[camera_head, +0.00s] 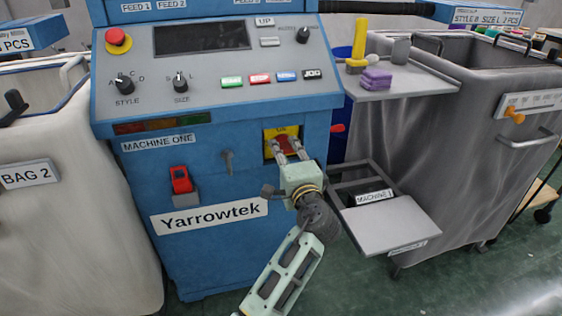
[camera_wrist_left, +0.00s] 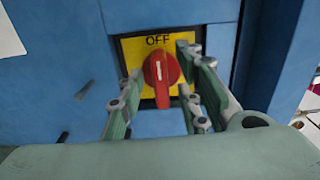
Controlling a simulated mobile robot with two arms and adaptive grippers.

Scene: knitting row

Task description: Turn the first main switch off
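The first main switch is a red rotary knob (camera_wrist_left: 160,72) on a yellow plate (camera_wrist_left: 131,47), on the blue front of the machine labelled MACHINE ONE. In the left wrist view, OFF is printed above the knob. Its handle stands upright, with the white mark pointing up towards OFF. My left gripper (camera_head: 287,148) is in front of the switch. Its fingers are apart, one on each side of the knob. I cannot tell whether they touch it. In the head view the fingers partly cover the red knob (camera_head: 285,145). My right gripper is not in view.
The control panel (camera_head: 213,66) is above, with a red emergency button (camera_head: 118,40). A red rocker switch (camera_head: 181,179) and a key (camera_head: 227,160) are left of my gripper. A grey shelf (camera_head: 388,226) juts out at right. Cloth bins (camera_head: 72,200) flank the machine.

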